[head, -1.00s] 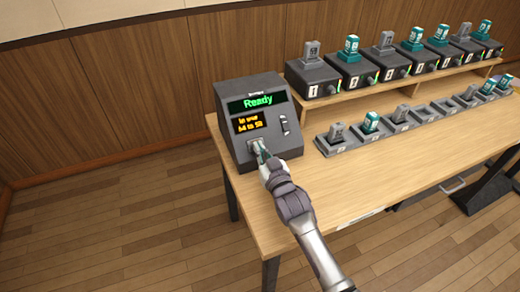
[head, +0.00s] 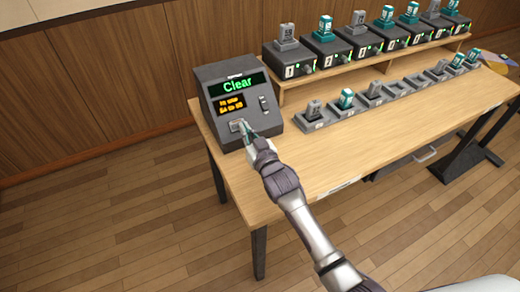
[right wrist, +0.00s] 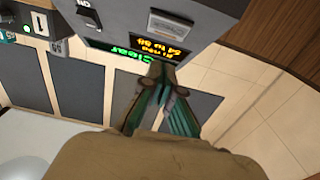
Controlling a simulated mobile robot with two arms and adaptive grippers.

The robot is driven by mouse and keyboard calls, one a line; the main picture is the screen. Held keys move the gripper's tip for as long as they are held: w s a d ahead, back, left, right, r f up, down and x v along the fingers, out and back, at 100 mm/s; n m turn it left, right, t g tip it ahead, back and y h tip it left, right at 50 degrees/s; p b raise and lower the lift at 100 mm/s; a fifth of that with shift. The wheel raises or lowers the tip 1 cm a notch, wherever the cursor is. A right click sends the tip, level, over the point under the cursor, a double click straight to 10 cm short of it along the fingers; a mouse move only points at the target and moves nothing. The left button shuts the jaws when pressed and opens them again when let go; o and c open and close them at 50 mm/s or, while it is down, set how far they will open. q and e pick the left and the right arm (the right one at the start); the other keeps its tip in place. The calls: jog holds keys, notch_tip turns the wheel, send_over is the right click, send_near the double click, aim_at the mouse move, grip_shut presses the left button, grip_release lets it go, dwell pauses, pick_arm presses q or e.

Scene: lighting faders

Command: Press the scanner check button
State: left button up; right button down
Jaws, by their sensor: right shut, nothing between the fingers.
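The dark grey scanner console (head: 205,108) stands at the table's left end. Its upper display (head: 237,85) reads "Clear" in green and a smaller display (head: 230,105) shows orange text. A pale rectangular button (head: 238,126) sits low on its sloped face; it also shows in the right wrist view (right wrist: 172,25). My right gripper (head: 247,138) is shut and empty, its tips just in front of and below the button. In the right wrist view the shut fingertips (right wrist: 161,72) look apart from the button. My left gripper is not in view.
A switch (head: 264,104) is on the console's right side. A raised shelf (head: 340,72) holds several numbered black boxes with grey and teal blocks. A row of cradles (head: 397,90) lies before it. The wooden table's front (head: 310,150) is clear.

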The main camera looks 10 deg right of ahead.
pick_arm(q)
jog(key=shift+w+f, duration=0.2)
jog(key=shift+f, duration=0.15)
pick_arm(e)
jog(key=v, duration=0.8)
jog(key=shift+s+f, duration=0.15)
jog(key=shift+d, duration=0.15)
